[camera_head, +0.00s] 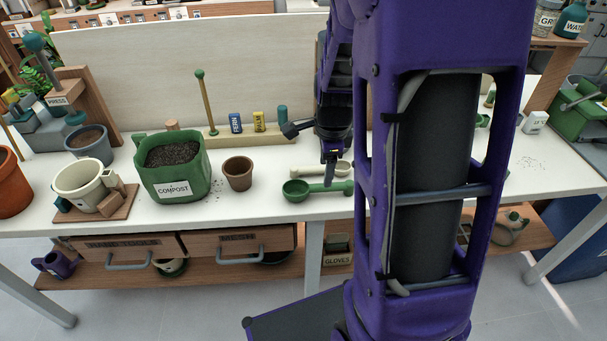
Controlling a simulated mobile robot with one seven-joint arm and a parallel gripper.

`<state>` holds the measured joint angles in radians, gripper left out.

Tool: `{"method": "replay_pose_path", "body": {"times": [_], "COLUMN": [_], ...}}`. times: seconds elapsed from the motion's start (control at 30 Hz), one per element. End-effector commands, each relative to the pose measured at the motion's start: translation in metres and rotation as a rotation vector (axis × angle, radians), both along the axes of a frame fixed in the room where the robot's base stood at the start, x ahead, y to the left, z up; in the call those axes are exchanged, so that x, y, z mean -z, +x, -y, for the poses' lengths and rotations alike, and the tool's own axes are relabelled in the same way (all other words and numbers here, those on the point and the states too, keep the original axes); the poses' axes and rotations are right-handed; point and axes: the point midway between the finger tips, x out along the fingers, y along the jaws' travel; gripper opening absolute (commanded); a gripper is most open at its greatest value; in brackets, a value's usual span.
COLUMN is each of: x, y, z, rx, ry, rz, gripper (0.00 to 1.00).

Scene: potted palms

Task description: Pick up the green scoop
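The green scoop (296,190) lies on the white table near its front edge, with its round bowl to the left and its handle running right, partly hidden behind my arm. A cream scoop (318,170) lies just behind it. My gripper (330,181) hangs pointing down above the scoops, close to the green scoop's handle. Its fingertips are small and dark here, and their opening does not show clearly. I cannot tell whether it touches the handle.
A small brown pot (238,174) and a green compost bag (173,171) stand left of the scoop. A wooden rack (262,137) with seed packets stands behind. Drawers (238,244) hang under the table's front edge. My arm hides much of the right side.

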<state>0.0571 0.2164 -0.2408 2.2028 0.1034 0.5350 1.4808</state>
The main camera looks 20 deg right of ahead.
Motion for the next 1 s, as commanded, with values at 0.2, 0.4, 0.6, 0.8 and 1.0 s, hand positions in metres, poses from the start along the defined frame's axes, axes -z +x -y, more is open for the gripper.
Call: {"method": "replay_pose_path", "body": {"times": [0.2,0.4,0.6,0.8,1.0], "x": [0.026,0.044,0.072,0.078,0.078], "y": [0.005,0.009,0.017,0.019,0.019], "z": [0.002,0.004,0.006,0.007,0.007], "rx": [-0.001,0.001,-0.001,-0.001,-0.001], "ry": [0.0,0.001,0.0,0.0,0.0], "rz": [0.0,-0.002,-0.001,0.001,0.001], "gripper": [0.64,0.64,0.64,0.64,0.54]}}
